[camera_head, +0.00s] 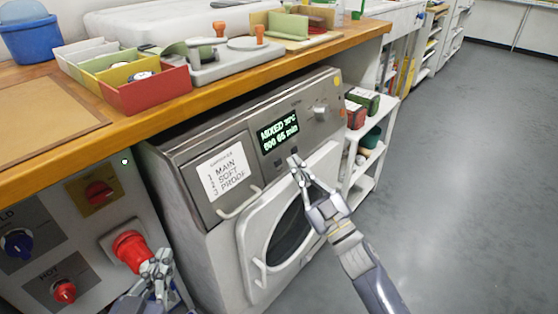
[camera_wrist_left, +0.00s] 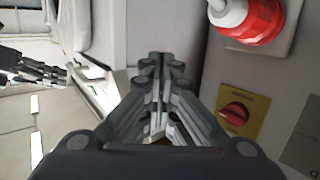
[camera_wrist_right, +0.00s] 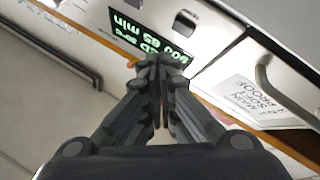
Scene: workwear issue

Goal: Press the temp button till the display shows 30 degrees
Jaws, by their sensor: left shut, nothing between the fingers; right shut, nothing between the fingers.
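The washing machine (camera_head: 165,160) stands under the wooden counter. Its dark display (camera_head: 278,134) shows green text, "MIXED" with a temperature and a line ending "65 min"; the temperature digits are too small to read surely. The display also shows upside down in the right wrist view (camera_wrist_right: 145,38). Small dark buttons sit by the display; one shows in the right wrist view (camera_wrist_right: 186,22). Their labels are not readable. My right gripper (camera_head: 295,162) is shut and empty, its tips just below the display; contact cannot be told. My left gripper (camera_head: 160,262) is shut and empty at lower left.
A red plug (camera_head: 132,248) is in the wall panel beside my left gripper. A white card (camera_head: 222,172) is on the machine's drawer. The round door (camera_head: 250,235) is below my right gripper. Trays (camera_head: 150,92) stand on the counter. The floor at right is clear.

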